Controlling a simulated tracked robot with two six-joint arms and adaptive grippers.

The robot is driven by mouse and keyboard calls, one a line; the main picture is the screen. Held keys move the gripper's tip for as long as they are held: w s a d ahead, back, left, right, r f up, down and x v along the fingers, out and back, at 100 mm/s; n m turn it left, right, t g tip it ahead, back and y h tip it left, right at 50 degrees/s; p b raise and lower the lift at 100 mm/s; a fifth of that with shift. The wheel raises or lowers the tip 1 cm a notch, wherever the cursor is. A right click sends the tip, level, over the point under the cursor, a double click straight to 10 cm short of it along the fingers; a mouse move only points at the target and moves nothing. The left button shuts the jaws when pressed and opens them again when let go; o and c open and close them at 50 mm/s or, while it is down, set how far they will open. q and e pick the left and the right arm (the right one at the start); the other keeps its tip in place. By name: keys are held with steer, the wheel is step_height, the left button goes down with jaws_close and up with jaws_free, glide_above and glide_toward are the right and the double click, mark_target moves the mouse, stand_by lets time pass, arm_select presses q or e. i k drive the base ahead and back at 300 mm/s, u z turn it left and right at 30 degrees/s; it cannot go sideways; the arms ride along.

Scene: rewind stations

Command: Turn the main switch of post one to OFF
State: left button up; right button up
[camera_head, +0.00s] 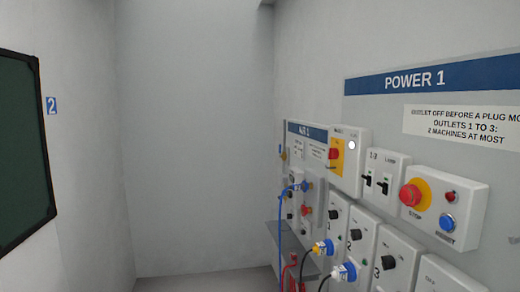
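The POWER 1 panel (490,90) is on the right wall. At its upper left is a white box with a red rotary switch (334,154) on a yellow plate, which looks like the main switch. A small white lamp (351,146) is lit or bright beside it. The switch is seen at a steep angle, so I cannot tell which position its handle is in, and its lettering is too small to read. Neither of my grippers is in view.
Right of the switch are two black toggles (383,187), a red STOP button (410,195) and a blue button (447,222). Below are outlet boxes with black knobs and blue-yellow plugs (343,271). The AIR 1 panel (307,131) is farther back.

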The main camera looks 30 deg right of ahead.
mark_target(333, 154)
steer(key=u, duration=0.05)
steer(key=i, duration=1.4)
steer(key=z, duration=0.95)
steer(key=i, duration=0.65)
steer(key=z, duration=0.35)
steer(key=k, duration=0.95)
steer(key=z, duration=0.2)
steer(key=i, duration=0.95)
steer(key=u, duration=0.05)
